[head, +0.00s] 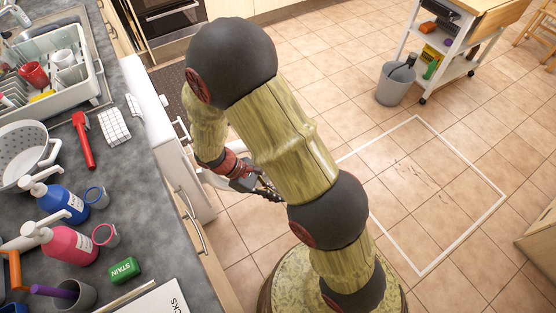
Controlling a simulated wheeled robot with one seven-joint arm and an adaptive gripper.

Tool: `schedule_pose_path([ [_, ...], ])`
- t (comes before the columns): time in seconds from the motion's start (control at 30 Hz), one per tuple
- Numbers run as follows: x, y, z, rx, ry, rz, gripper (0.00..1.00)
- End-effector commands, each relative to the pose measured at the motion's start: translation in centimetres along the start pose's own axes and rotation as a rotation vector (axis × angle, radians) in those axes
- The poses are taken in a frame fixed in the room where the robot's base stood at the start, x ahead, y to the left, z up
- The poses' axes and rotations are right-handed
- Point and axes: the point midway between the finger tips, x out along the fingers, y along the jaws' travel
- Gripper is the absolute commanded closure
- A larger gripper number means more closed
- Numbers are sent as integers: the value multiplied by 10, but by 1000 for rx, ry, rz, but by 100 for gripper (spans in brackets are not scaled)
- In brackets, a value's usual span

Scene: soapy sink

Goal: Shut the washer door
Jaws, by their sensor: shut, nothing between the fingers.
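The white washer (160,108) stands under the grey counter's edge, left of my arm. A pale curved piece that looks like part of its door (214,152) sticks out from its front, mostly hidden behind my arm. I cannot tell the door's exact angle. My gripper (271,192) is shut and empty, low over the floor, to the right of the washer front. A gap of floor shows between it and the cabinet fronts. Whether it touches the door cannot be seen.
The grey counter (130,180) on the left carries a dish rack (52,70), a colander (25,150), soap bottles (68,243) and cups. A grey bin (395,85) and a white cart (462,62) stand at the back right.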

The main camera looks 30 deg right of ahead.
Motion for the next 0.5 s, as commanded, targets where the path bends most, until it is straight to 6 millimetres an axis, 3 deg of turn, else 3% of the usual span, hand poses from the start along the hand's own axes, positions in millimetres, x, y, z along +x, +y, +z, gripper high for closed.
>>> schedule_pose_path([
  [0.5, 109, 32, -60, -598, -438, 171, 100],
])
